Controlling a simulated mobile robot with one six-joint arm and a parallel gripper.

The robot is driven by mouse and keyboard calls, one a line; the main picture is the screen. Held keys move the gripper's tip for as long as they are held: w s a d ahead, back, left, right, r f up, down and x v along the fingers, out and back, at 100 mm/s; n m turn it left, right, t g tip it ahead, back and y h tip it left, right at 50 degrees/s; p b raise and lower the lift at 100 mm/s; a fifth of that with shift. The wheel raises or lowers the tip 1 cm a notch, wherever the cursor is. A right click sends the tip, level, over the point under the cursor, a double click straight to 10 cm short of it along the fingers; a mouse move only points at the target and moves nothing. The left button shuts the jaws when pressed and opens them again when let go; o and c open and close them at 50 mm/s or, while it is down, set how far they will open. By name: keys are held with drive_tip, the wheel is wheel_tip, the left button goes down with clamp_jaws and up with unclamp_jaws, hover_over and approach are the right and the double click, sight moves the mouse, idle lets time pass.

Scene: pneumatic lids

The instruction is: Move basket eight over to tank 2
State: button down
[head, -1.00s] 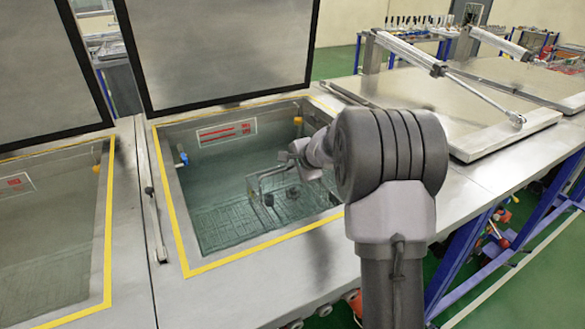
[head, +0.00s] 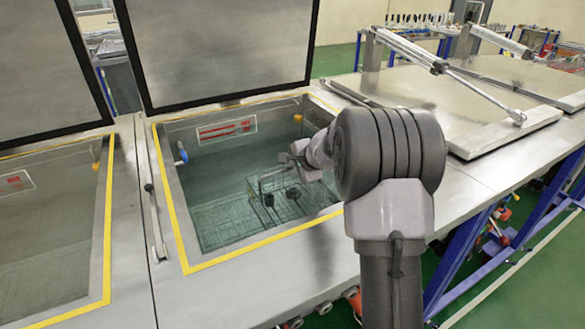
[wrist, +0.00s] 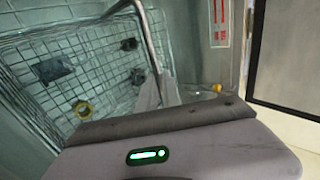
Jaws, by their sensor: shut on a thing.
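A wire mesh basket (head: 272,214) is inside the open middle tank (head: 176,225), toward its right side. Its number cannot be read. In the wrist view the basket mesh (wrist: 95,48) holds several small dark parts and a yellow ring-shaped part (wrist: 82,108). My gripper (head: 299,160) is shut on the basket's handle (head: 268,176), above the mesh. The handle also shows in the wrist view (wrist: 147,35), running down to the jaws. The tank wall has a sign with red bars (head: 226,130); which tank number it means is unclear.
Another open tank (head: 45,235) is at the left, with its own red-marked sign. Raised lids (head: 220,45) stand behind both open tanks. Closed lids (head: 490,115) with pneumatic cylinders lie to the right. A blue valve handle (head: 182,153) is on the middle tank's left wall.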

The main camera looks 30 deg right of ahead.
drive_tip(key=shift+r, duration=0.1)
drive_tip(key=c, duration=1.5)
unclamp_jaws()
drive_tip(key=shift+o, duration=0.2)
drive_tip(key=a+p+v, duration=0.1)
drive_tip(key=p+v, duration=0.3)
drive_tip(key=v, duration=1.3)
wheel_tip(320, 180, up, 12)
drive_tip(key=p, duration=1)
drive_tip(key=shift+s+d, duration=0.25)
drive_tip(key=shift+d, duration=0.2)
